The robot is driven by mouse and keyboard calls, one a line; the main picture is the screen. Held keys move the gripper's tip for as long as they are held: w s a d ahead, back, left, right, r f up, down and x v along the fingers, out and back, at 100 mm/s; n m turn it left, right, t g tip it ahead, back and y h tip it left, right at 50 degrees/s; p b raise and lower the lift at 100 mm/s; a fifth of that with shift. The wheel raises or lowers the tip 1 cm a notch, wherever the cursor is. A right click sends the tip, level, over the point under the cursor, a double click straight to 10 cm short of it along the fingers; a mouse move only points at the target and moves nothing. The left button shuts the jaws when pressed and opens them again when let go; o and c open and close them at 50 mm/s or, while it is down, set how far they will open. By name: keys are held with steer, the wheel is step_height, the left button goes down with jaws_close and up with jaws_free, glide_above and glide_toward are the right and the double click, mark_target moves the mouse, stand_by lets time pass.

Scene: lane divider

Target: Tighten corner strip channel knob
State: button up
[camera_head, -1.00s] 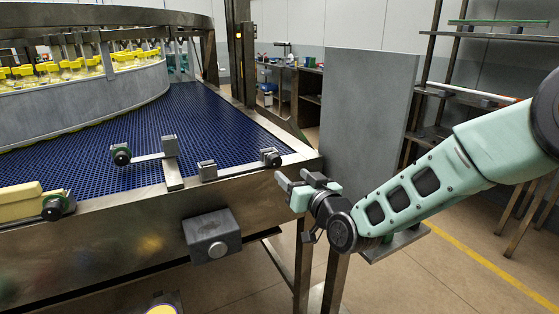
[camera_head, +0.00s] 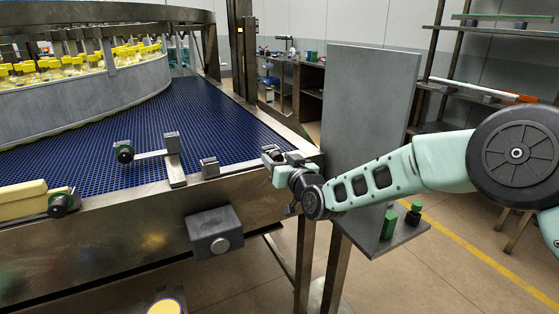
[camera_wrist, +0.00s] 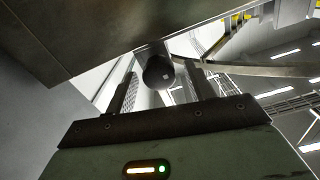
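A dark round knob (camera_wrist: 158,72) with a small pale square on its face shows in the wrist view. My gripper (camera_wrist: 157,78) is open, with one finger on each side of this knob and a visible gap to each. In the head view my gripper (camera_head: 274,160) is at the right front corner of the blue conveyor (camera_head: 215,115), over the small corner fitting, and largely hides it. Two other dark knobs, the middle one (camera_head: 124,151) and the left one (camera_head: 61,204), sit on fittings along the conveyor's front edge.
A grey upright panel (camera_head: 368,110) stands just right of the conveyor corner. A low shelf (camera_head: 385,243) beside it holds two green items (camera_head: 389,224). A grey box (camera_head: 213,232) juts from the conveyor's front side. Racks stand behind at right.

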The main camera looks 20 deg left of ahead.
steer(key=c, duration=0.8)
steer(key=shift+f+b, duration=0.15)
steer(key=shift+b, duration=0.25)
steer(key=m+b, duration=0.5)
steer(key=m, duration=0.1)
steer(key=m+b, duration=1.2)
steer(key=shift+w+d+f, duration=0.1)
steer(key=shift+w+f, duration=0.05)
steer(key=shift+f, duration=0.15)
steer(key=shift+m, duration=0.4)
steer(key=o, duration=1)
steer(key=shift+r, duration=0.1)
steer(key=shift+c, duration=0.2)
